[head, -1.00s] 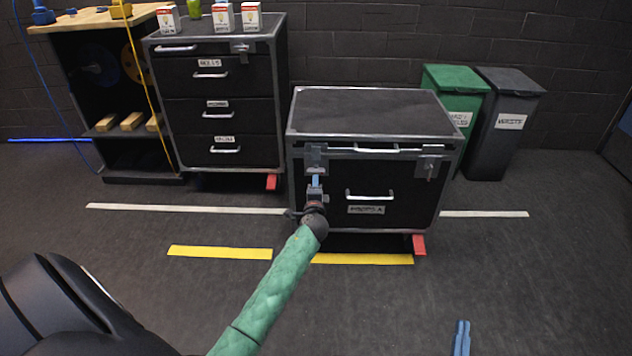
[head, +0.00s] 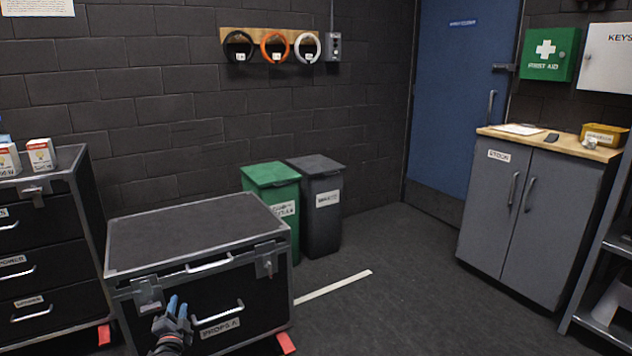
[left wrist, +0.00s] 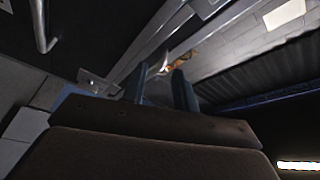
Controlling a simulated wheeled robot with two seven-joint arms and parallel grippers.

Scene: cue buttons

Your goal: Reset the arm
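My left gripper (head: 178,306) has blue fingertips and is at the lower left of the head view, in front of the black case marked Props A (head: 255,293). It is close to the case's left latch (head: 149,294) and left of its front handle (head: 218,313); I cannot tell whether it touches the case. In the left wrist view its two fingers (left wrist: 161,88) stand apart with nothing held between them. The right gripper is not in view.
Green (head: 273,200) and dark grey (head: 318,205) bins stand behind the case. A black drawer unit (head: 40,255) is at the left. A grey cabinet (head: 512,217) stands at the right beside a blue door (head: 452,110). The floor (head: 400,300) between case and cabinet is clear.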

